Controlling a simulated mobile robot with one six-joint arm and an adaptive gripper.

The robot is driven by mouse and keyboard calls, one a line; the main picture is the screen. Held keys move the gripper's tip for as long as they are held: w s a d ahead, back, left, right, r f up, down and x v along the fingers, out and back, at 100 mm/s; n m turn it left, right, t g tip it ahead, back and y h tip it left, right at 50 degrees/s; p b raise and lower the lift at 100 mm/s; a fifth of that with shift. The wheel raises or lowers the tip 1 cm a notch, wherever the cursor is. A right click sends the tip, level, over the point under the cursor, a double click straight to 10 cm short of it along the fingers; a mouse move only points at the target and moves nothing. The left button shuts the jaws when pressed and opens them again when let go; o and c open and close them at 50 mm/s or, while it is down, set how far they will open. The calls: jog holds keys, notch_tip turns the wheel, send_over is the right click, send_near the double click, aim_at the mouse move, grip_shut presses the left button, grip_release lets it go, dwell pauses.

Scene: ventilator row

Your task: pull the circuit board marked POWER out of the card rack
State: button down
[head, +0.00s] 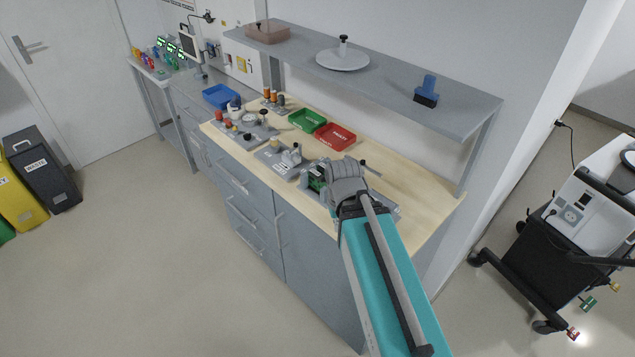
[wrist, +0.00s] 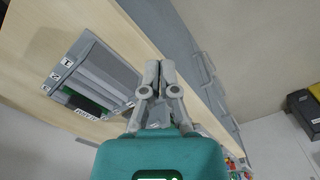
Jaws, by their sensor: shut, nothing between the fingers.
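The card rack (wrist: 118,72) is a grey box on the wooden bench, at the left of the wrist view. A green circuit board (wrist: 76,98) shows in it near its lower left edge. A white label (wrist: 87,114) lies beside that board; its print is too small to read surely. In the head view the rack's green board (head: 316,179) shows just left of my wrist, which hides part of the rack. My gripper (wrist: 160,68) is shut and empty, its fingertips to the right of the rack in the wrist view and apart from the green board.
Green (head: 307,120) and red (head: 335,136) trays lie behind on the bench. Grey fixtures (head: 280,157) stand left of the rack. A shelf (head: 400,84) overhangs the bench's back. The bench (head: 430,192) is bare toward its right end.

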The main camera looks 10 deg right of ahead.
aim_at(317, 173)
jog(key=c, duration=1.1)
grip_release()
jog(key=shift+w, duration=0.1)
jog(key=shift+o, duration=1.4)
jog(key=shift+w+r, duration=0.2)
jog(key=shift+w, duration=0.15)
jog(key=shift+o, duration=0.3)
jog(key=w+r+n+p, duration=0.3)
jog(key=w+r+p, duration=0.1)
jog(key=w, duration=0.8)
jog(key=w+a+r+n+p, duration=0.1)
jog(key=w+r+n+p, duration=0.2)
jog(key=w, duration=0.9)
jog(key=shift+a+r+n+p, duration=0.2)
jog(key=shift+r+n+p, duration=0.15)
jog(key=shift+n+p, duration=0.2)
jog(key=shift+w, duration=0.1)
jog(key=shift+f, duration=0.25)
notch_tip(317, 173, down, 13)
jog(key=b, duration=1.3)
jog(key=shift+f+b, duration=0.15)
jog(key=shift+b, duration=0.25)
grip_shut()
